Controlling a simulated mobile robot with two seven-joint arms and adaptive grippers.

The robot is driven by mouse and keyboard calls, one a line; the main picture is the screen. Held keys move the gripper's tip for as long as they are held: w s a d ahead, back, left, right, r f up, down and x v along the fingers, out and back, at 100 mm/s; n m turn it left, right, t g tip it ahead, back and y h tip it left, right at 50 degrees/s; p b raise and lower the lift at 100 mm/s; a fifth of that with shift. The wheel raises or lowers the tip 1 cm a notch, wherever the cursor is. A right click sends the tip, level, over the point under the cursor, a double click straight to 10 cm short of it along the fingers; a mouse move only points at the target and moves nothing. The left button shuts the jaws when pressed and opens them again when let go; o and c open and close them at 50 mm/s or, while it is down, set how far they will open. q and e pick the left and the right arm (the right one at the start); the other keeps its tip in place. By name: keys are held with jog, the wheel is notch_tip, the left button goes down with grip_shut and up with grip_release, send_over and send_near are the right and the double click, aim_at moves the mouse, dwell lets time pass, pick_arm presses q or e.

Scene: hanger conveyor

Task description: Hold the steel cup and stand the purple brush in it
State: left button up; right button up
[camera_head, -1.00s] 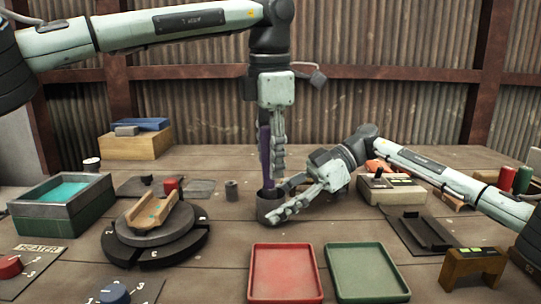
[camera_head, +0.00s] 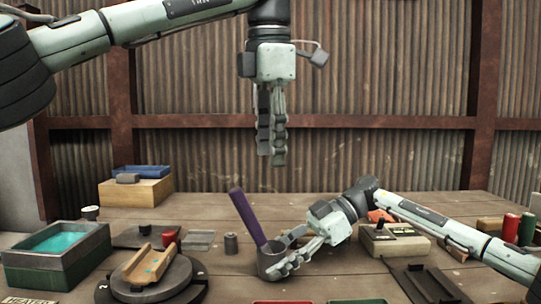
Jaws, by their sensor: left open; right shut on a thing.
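The purple brush (camera_head: 248,217) stands in the steel cup (camera_head: 266,262), leaning to the left with its upper part above the rim. The dark grey cup is upright on the table, and its right side is partly hidden by my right gripper. My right gripper (camera_head: 290,262) is shut on the cup from the right. My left gripper (camera_head: 271,153) is open and empty, pointing down well above the brush and cup, apart from both. The brush's lower end is hidden inside the cup.
A small dark cylinder (camera_head: 231,244) stands left of the cup. A round turntable (camera_head: 183,278) with a wooden piece and a green bin (camera_head: 85,265) are farther left. A switch box (camera_head: 392,240) stands right. Red and green trays show at the bottom edge.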

jog(key=o, duration=0.9)
jog(key=v, duration=0.7)
jog(key=shift+w+d+r, duration=0.1)
jog(key=shift+d+r, duration=0.05)
jog(key=shift+d, duration=0.1)
jog(key=x, duration=0.7)
pick_arm(q)
jog(key=f, duration=0.3)
jog(key=w+f, duration=0.1)
jog(key=f, duration=0.7)
jog(key=shift+w, duration=0.35)
pick_arm(e)
jog(key=shift+a, duration=0.25)
